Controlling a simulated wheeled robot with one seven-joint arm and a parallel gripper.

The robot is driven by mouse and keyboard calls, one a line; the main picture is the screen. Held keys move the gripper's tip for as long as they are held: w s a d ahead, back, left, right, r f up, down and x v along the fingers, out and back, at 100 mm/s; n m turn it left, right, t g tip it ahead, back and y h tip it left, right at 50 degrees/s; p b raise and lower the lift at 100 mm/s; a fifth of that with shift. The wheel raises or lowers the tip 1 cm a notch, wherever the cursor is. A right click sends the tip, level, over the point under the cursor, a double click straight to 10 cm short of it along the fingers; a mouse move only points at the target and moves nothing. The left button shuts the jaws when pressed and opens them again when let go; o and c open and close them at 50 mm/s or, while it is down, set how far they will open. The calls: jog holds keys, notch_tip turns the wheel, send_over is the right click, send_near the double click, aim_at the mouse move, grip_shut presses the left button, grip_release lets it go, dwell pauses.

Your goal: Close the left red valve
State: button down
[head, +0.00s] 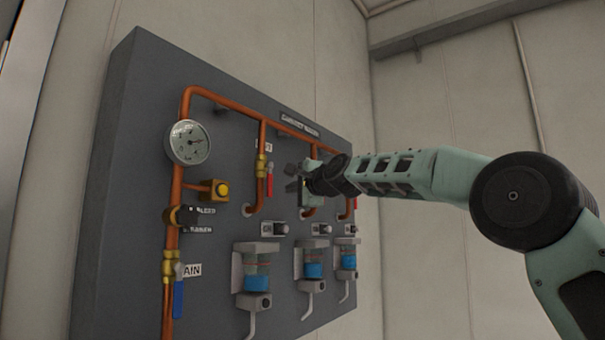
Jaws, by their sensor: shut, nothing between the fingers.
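The left red valve (269,184) is on the leftmost of the copper branch pipes on the grey wall panel. Its red lever hangs straight down, alongside its pipe, below a brass body. My gripper (292,178) is shut and empty, in front of the panel to the right of this lever and apart from it in the picture. How far it is from the panel is hard to tell. My gripper hides most of the middle branch pipe and whatever valve is there. Part of another red valve lever (355,203) shows on the right branch, beside my wrist.
A round gauge (189,142), a yellow knob fitting (215,189), a black fitting (180,217) and a blue lever (178,299) are along the left pipe. Three containers with blue liquid, one at left (257,272), jut from the lower panel. A copper pipe (235,107) runs across the top.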

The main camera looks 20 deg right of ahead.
aim_at(270, 179)
jog(key=a+p, duration=0.1)
jog(key=s+a, duration=0.1)
jog(key=a, duration=0.1)
jog(key=shift+a+p, duration=0.3)
jog(key=shift+p, duration=0.05)
jog(key=shift+s+d, duration=0.1)
jog(key=shift+d, duration=0.05)
